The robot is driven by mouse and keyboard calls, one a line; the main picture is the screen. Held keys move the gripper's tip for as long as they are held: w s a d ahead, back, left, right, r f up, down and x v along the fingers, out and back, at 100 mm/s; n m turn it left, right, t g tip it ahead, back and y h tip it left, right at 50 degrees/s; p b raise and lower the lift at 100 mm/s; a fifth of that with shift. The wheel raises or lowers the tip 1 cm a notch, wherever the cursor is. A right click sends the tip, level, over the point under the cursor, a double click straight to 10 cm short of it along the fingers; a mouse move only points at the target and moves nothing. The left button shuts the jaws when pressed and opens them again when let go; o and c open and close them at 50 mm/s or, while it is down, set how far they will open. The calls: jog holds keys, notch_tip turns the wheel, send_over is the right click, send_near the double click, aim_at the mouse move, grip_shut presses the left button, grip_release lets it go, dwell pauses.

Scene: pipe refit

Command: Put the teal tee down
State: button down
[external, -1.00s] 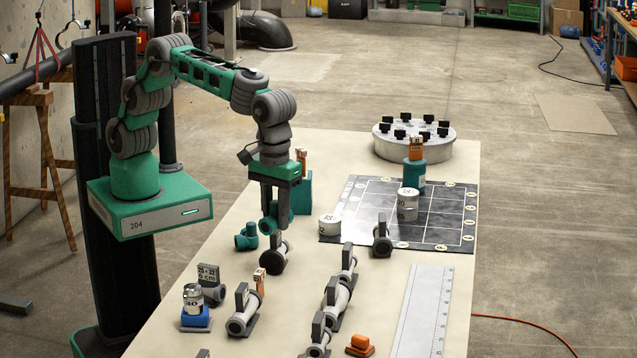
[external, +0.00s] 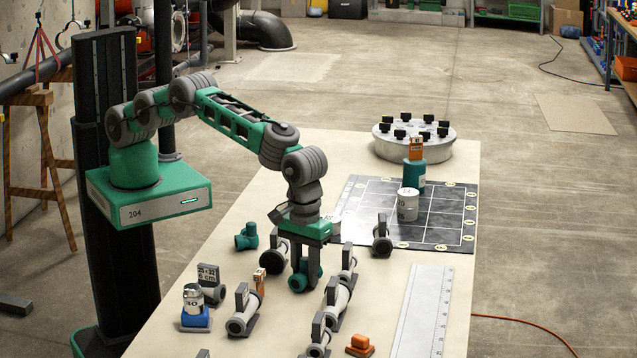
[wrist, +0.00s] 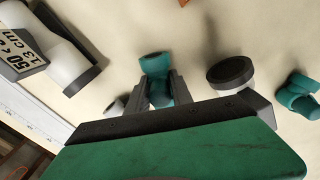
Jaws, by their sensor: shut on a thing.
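My gripper (external: 306,272) is shut on a teal tee (external: 297,283), low over the table among the grey pipe pieces. The tee also shows between the fingers in the wrist view (wrist: 155,66). The fingers and palm hide part of it, and I cannot tell whether it touches the table. A second teal tee (external: 247,237) lies on the table to the left of my gripper; in the wrist view it is at the right edge (wrist: 298,95).
Grey pipe pieces stand close by: one behind left (external: 277,255), one right (external: 348,265), one in front (external: 337,302). A black grid board (external: 430,232) bears a white can (external: 407,205). A white ruler strip (external: 422,310) lies right. Bare table shows left of the tees.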

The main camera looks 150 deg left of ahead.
jog(key=shift+f, duration=0.15)
jog(key=shift+f, duration=0.15)
jog(key=c, duration=1.1)
grip_release()
